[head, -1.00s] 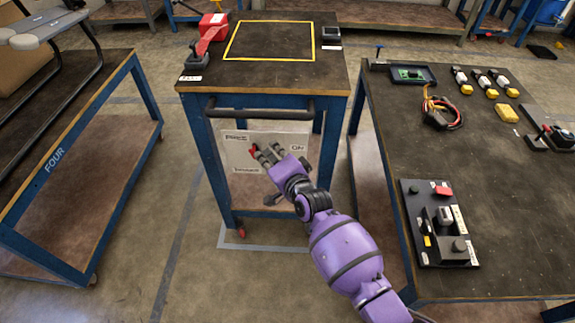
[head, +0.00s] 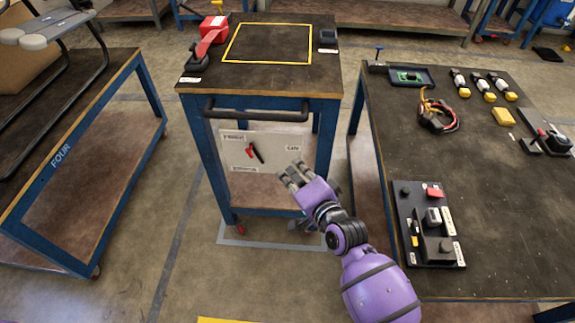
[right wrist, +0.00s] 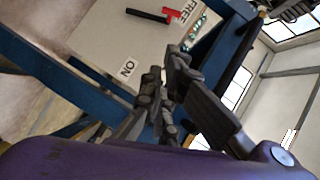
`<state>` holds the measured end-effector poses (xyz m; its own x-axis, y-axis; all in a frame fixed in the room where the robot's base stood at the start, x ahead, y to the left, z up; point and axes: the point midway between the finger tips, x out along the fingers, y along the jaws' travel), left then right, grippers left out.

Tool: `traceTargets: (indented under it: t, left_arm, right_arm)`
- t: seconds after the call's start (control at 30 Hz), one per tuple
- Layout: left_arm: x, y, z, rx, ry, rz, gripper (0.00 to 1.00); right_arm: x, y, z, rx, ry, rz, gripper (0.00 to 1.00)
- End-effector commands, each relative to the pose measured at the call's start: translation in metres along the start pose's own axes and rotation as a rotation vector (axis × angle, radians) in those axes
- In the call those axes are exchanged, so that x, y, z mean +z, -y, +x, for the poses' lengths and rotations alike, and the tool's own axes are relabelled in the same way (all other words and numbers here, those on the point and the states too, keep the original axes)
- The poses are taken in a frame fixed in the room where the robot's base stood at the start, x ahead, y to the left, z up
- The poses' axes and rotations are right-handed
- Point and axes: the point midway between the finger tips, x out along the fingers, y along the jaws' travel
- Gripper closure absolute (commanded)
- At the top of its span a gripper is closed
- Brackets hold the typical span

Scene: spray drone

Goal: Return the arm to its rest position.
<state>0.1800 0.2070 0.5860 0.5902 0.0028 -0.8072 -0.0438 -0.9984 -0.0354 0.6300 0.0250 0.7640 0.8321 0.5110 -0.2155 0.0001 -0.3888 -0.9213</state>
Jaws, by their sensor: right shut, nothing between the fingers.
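My right arm is purple and comes in from the lower right of the head view. Its gripper (head: 291,175) is shut and empty, in front of the cart's lower right side, apart from the cart and its panel. In the right wrist view the dark fingers (right wrist: 160,95) are together with nothing held. The left gripper is not in view.
A cart (head: 215,97) with a yellow-outlined top stands ahead. Its front panel (head: 275,136) carries a red and black lever (head: 252,151). A workbench (head: 480,210) with parts is close on the right, and a blue-framed table (head: 30,240) on the left. Floor between is clear.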

Motion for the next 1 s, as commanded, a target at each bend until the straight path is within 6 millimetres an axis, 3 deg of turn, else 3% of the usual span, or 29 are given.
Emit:
traceTargets:
  t: [0.57,0.77,0.87,1.0]
  left_arm:
    - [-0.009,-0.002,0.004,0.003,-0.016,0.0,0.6]
    - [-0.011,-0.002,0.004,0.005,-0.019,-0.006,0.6]
    - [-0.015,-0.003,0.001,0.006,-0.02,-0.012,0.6]
    - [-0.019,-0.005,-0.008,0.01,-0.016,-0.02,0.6]
  right_arm:
    - [0.0,0.0,0.0,0.001,0.001,-0.017,1.0]
    - [-0.004,0.006,-0.002,0.004,-0.01,-0.252,1.0]
    - [-0.007,-0.001,-0.021,0.044,-0.022,-0.442,1.0]
    - [-0.004,-0.027,-0.064,0.136,-0.021,-0.629,1.0]
